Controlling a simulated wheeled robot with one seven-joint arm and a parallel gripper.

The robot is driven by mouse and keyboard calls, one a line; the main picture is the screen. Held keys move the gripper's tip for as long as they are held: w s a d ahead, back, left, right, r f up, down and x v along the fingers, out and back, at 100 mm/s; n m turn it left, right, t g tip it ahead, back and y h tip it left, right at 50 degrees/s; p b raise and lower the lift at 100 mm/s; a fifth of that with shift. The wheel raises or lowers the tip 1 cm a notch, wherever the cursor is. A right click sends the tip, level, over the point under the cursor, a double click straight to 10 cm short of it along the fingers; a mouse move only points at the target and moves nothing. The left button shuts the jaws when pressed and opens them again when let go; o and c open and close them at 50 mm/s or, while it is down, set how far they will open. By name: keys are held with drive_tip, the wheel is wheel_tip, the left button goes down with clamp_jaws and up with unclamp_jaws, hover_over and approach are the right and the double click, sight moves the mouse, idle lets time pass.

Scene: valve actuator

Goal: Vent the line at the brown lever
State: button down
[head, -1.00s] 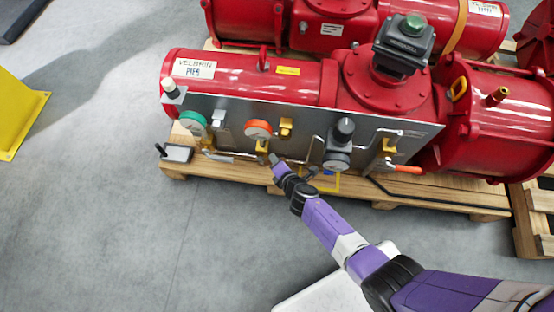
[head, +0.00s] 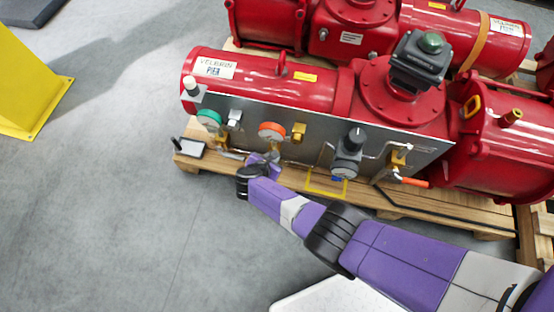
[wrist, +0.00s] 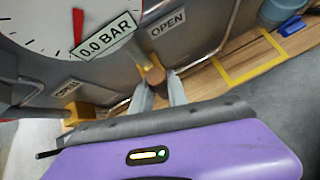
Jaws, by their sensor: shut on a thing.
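The brown lever (wrist: 155,76) shows its end between the two fingers of my gripper (wrist: 158,92) in the wrist view, below an OPEN label (wrist: 168,24). The fingers are closed around it, and the rest of the lever is hard to make out. In the head view my gripper (head: 266,161) is at the lower edge of the grey panel (head: 320,135), below the gauge with the orange rim (head: 271,131). My wrist hides most of the lever there. A large gauge (wrist: 50,25) in the wrist view carries a 0.0 BAR label.
A yellow valve body (wrist: 82,112) sits left of my fingers in the wrist view. A black regulator (head: 348,155) and an orange-red lever (head: 411,182) are to the right on the panel. The red actuator (head: 310,85) stands behind, on a wooden pallet (head: 450,215).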

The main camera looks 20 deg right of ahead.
drive_tip(key=shift+w+a+n+g+h+b, duration=0.3)
drive_tip(key=shift+a+g+h+b, duration=0.15)
drive_tip(key=shift+b, duration=0.25)
drive_tip(key=c, duration=1.3)
unclamp_jaws()
drive_tip(key=p+v, duration=0.5)
drive_tip(key=v, duration=0.2)
drive_tip(key=shift+s+a+r, duration=0.2)
drive_tip(key=shift+s+r, duration=0.05)
